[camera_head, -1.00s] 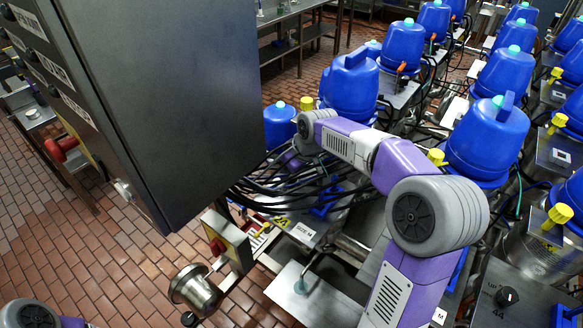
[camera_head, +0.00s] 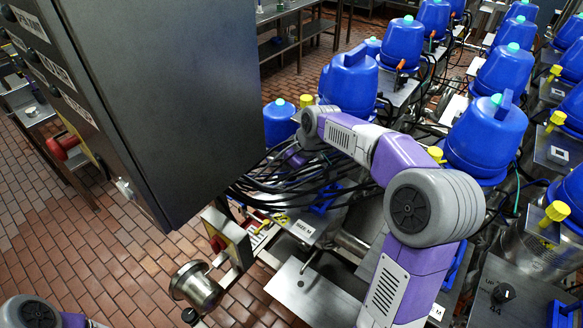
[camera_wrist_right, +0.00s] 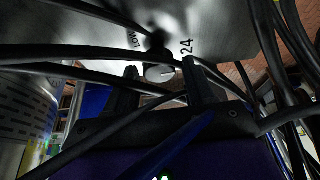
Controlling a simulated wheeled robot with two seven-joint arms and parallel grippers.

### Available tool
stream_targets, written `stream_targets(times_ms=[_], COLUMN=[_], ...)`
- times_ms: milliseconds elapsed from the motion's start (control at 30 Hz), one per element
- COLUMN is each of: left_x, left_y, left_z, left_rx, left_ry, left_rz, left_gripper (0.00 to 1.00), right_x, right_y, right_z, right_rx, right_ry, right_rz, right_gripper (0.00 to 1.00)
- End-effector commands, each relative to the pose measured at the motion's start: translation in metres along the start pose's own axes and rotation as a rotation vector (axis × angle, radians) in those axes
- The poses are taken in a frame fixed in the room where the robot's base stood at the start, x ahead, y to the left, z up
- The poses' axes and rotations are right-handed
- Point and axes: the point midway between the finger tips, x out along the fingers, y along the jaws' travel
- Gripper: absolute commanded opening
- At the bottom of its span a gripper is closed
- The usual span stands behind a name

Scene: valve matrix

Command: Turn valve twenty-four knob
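The valve knob (camera_wrist_right: 160,72), a round dark knob with a pale face and a pointer line, shows in the right wrist view on a metal panel (camera_wrist_right: 208,28). The panel reads "24" to the right of it and "LOW" to the left. My right gripper (camera_wrist_right: 158,80) has its two dark fingers apart, one on each side of the knob, with gaps visible; contact cannot be told. Black cables cross in front of the fingers. In the head view the right gripper and the knob are hidden behind my right arm and cables. My left gripper is out of view.
A bundle of black cables (camera_head: 262,190) hangs around the right gripper's area. A large dark cabinet (camera_head: 185,90) fills the upper left. Blue containers (camera_head: 349,85) stand in rows at the right.

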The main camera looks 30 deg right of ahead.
Motion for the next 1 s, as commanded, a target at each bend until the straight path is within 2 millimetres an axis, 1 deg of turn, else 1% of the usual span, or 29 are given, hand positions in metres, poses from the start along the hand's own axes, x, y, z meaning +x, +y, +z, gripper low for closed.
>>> stream_targets(times_ms=[267, 367, 467, 700, 800, 900, 1000], left_x=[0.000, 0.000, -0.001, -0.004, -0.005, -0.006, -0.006], left_y=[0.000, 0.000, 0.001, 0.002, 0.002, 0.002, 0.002], left_z=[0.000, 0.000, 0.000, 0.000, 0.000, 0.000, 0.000], left_rx=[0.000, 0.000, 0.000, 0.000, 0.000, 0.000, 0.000], left_ry=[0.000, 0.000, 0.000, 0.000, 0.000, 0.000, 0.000], left_rz=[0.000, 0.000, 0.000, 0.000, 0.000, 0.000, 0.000], left_gripper=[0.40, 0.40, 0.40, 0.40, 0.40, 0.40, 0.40], right_x=[0.000, -0.003, -0.015, -0.056, -0.067, -0.074, -0.076], right_y=[0.000, 0.000, 0.001, 0.000, 0.000, 0.000, 0.000], right_z=[0.000, 0.000, -0.001, -0.001, -0.001, -0.001, 0.000], right_rx=[0.001, 0.001, 0.001, 0.001, 0.000, 0.000, 0.000], right_ry=[0.000, 0.001, 0.005, 0.004, 0.002, 0.002, 0.001], right_rz=[0.000, 0.001, 0.003, 0.003, 0.002, 0.001, 0.000], right_gripper=[0.63, 0.63, 0.63, 0.63, 0.63, 0.63, 0.63])
